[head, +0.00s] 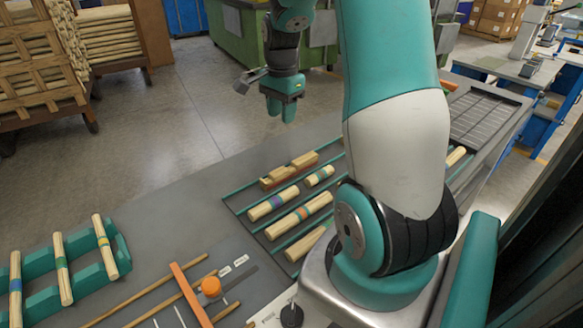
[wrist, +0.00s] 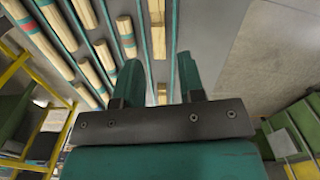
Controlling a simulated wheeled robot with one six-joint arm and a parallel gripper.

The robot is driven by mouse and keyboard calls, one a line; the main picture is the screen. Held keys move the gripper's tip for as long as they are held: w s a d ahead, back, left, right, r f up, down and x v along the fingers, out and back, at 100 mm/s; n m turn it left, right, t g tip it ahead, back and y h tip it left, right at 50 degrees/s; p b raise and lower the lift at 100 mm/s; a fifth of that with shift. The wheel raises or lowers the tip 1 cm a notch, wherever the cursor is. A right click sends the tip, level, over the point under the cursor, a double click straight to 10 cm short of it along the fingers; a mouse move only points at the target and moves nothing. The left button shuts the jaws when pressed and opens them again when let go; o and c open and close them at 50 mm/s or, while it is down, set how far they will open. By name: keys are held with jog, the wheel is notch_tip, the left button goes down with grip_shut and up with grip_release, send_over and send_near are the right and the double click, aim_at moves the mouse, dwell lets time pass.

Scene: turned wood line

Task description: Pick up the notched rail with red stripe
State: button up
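A pale wood notched rail (head: 284,174) lies at the back edge of the sorting tray in the head view, with a reddish mark near its left end. A pale wood piece with a gap along it, apparently this rail (wrist: 157,40), shows between my finger lines in the wrist view; no red stripe can be made out on it there. My gripper (head: 281,110) hangs in the air above and behind the tray, pointing down. Its two fingers (wrist: 158,80) are apart with nothing held between them in the wrist view.
Striped dowels (head: 300,215) lie in the tray's lanes, close to the rail, between green dividers. A green rack (head: 85,275) with several striped dowels stands at left. An orange-topped fixture (head: 210,288) stands in front. The grey bench (head: 170,215) between is clear.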

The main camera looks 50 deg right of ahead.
jog(key=d+f+m, duration=0.2)
jog(key=d, duration=0.1)
jog(key=p, duration=0.1)
send_over(292, 168)
jog(key=shift+n, duration=0.3)
notch_tip(292, 168, down, 10)
jog(key=shift+a+r, duration=0.1)
jog(key=shift+a, duration=0.05)
jog(key=shift+f+p, duration=0.8)
jog(key=shift+f, duration=2.3)
jog(key=c, duration=0.6)
